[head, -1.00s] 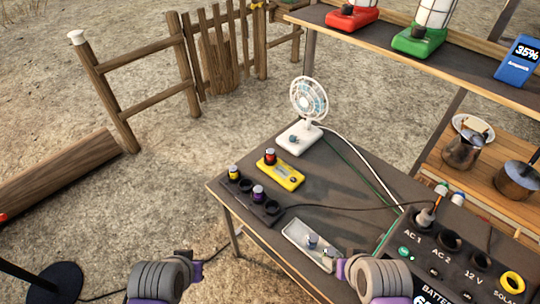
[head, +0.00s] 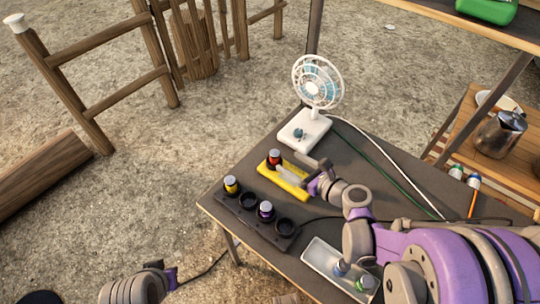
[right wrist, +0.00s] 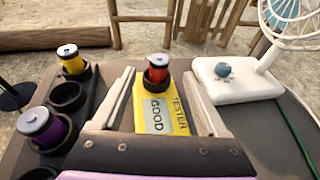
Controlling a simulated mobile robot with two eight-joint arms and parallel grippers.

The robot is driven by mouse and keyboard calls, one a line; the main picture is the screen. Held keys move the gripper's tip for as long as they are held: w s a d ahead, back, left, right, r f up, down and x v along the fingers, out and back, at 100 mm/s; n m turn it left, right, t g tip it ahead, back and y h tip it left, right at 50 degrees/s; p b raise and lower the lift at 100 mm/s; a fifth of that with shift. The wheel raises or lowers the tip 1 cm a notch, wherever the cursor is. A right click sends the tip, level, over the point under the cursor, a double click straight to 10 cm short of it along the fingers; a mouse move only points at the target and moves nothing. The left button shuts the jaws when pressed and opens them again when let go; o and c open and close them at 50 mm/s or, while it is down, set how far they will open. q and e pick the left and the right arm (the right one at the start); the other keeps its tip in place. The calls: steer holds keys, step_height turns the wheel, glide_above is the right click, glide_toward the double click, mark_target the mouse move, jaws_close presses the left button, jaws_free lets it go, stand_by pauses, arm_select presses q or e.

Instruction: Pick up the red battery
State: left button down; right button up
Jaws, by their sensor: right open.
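The red battery (head: 274,157) stands upright in a dark round socket at the far end of the yellow tester (head: 270,178). The battery also shows in the right wrist view (right wrist: 158,68), where the tester's display (right wrist: 157,115) reads GOOD. My right gripper (head: 302,163) is open and empty, reaching in low over the tester from the right. In the right wrist view its two fingers flank the tester, with the battery between them near the fingertips; contact is not visible.
A dark rack (head: 240,208) beside the tester holds a yellow battery (head: 231,187) and a purple battery (head: 265,211), with empty sockets. A white fan (head: 304,128) stands close behind the tester. A white tray (head: 318,255) holds blue-marked and green-marked batteries. Cables cross the table.

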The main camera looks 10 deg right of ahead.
mark_target(278, 155)
steer(key=x, duration=0.8)
steer(key=shift+w, duration=0.15)
jaws_close()
